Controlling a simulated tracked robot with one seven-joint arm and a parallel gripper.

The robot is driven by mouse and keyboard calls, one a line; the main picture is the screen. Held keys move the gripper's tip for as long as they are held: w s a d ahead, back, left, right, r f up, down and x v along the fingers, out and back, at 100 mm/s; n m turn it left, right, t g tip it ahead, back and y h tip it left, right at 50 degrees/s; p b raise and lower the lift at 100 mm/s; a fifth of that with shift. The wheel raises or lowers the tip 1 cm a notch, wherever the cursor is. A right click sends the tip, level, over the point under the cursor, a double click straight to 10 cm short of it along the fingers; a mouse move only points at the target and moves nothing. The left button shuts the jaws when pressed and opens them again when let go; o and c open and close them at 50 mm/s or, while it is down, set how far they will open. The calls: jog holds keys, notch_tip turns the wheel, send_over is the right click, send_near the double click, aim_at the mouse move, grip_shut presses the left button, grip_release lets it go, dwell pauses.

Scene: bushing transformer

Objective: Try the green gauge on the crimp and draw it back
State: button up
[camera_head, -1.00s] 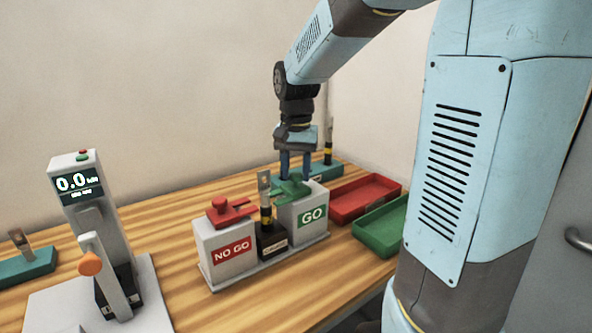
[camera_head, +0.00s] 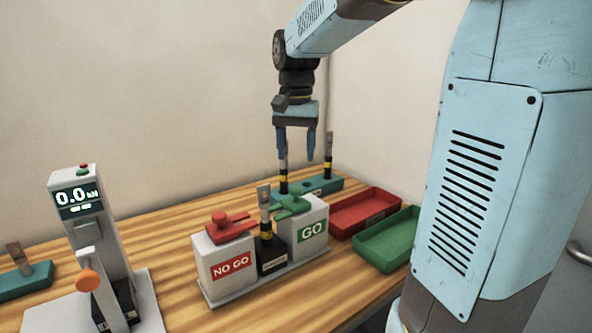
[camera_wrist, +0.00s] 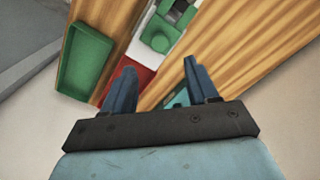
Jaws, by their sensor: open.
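The green gauge (camera_head: 292,205) lies on top of the grey block labelled GO. The crimped piece (camera_head: 264,212) stands upright in a black holder between the GO and NO GO blocks. The green gauge's tip is close to it, but I cannot tell whether it touches. My gripper (camera_head: 296,158) is open and empty, above and behind the GO block. In the wrist view my open fingers (camera_wrist: 158,82) point toward the bench, and the green gauge (camera_wrist: 160,42) shows beyond them.
A red gauge (camera_head: 228,226) lies on the NO GO block. A red tray (camera_head: 352,212) and a green tray (camera_head: 408,240) are at the right. A teal rack (camera_head: 322,186) with upright pieces stands behind. A press with a display (camera_head: 78,196) is at the left.

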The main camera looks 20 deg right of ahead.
notch_tip(320, 180, up, 5)
jog(key=shift+f, duration=0.15)
dwell(0.3)
